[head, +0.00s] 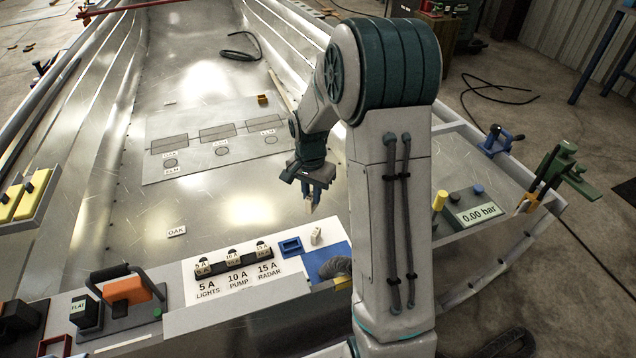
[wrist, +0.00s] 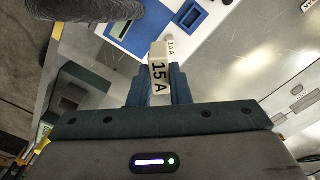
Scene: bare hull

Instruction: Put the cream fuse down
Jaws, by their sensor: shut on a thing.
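My gripper (head: 312,190) hangs over the metal hull floor, just beyond the white fuse panel (head: 215,305). In the wrist view my gripper (wrist: 158,88) is shut on a cream fuse (wrist: 158,75) marked 15 A. The held fuse is small and hard to make out in the head view. A second cream fuse (head: 316,236) stands on the panel beside a blue pad (head: 328,258); in the wrist view this second fuse (wrist: 171,47) reads 10 A. A small blue tray (head: 290,246) lies left of it and looks empty.
Fuse sockets (head: 233,262) labelled 5 A, 10 A and 15 A sit at the panel's left. A pressure display (head: 478,213) reading 0.00 bar is at right. The hull floor around an OAK label (head: 176,231) is largely clear.

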